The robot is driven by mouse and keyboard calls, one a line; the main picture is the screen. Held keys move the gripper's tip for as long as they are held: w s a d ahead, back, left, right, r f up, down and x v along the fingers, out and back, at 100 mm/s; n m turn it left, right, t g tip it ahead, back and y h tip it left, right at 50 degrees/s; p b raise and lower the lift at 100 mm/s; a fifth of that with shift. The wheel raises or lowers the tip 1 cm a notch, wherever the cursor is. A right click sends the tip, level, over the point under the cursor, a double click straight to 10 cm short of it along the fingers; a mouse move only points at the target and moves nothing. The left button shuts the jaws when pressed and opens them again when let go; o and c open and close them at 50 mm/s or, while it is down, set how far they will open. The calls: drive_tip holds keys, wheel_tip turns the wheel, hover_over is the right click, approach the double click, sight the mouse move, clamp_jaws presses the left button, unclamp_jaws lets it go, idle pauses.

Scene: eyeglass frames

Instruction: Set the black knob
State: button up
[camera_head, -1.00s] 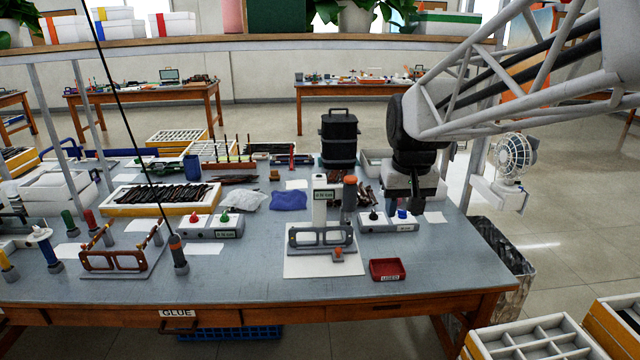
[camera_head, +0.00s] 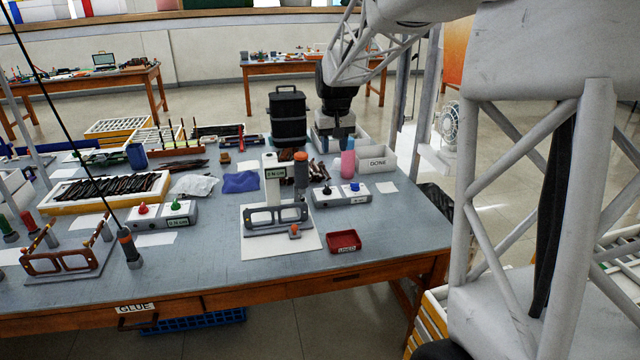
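A grey control box (camera_head: 342,200) stands at the right of the workbench. A similar box (camera_head: 145,221) further left has a red knob (camera_head: 143,209) and a green knob (camera_head: 176,206). My gripper (camera_head: 335,148) hangs at the back of the bench, above and behind the right box and apart from it. Its fingertips are too small and partly hidden to tell open from shut.
A pink bottle (camera_head: 348,163) and a white DONE bin (camera_head: 376,169) stand behind the right box. A white column (camera_head: 270,180), a grey post with an orange top (camera_head: 301,170) and a glasses frame in a fixture (camera_head: 277,216) stand left of it. A red tray (camera_head: 344,251) lies in front.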

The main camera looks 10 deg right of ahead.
drive_tip(key=w+d+f, duration=0.1)
drive_tip(key=w+f, duration=0.4)
drive_tip(key=w, duration=0.3)
drive_tip(key=w+d+f, duration=0.2)
drive_tip(key=w+f, duration=0.2)
drive_tip(key=w, duration=0.5)
drive_tip(key=g, duration=0.1)
hover_over(328, 188)
wheel_tip(328, 188, down, 16)
drive_tip(key=shift+a+r, duration=0.1)
drive_tip(key=shift+w+f, duration=0.2)
drive_tip(key=shift+f, duration=0.1)
drive_tip(key=shift+f, duration=0.15)
drive_tip(key=shift+f, duration=3.75)
clamp_jaws()
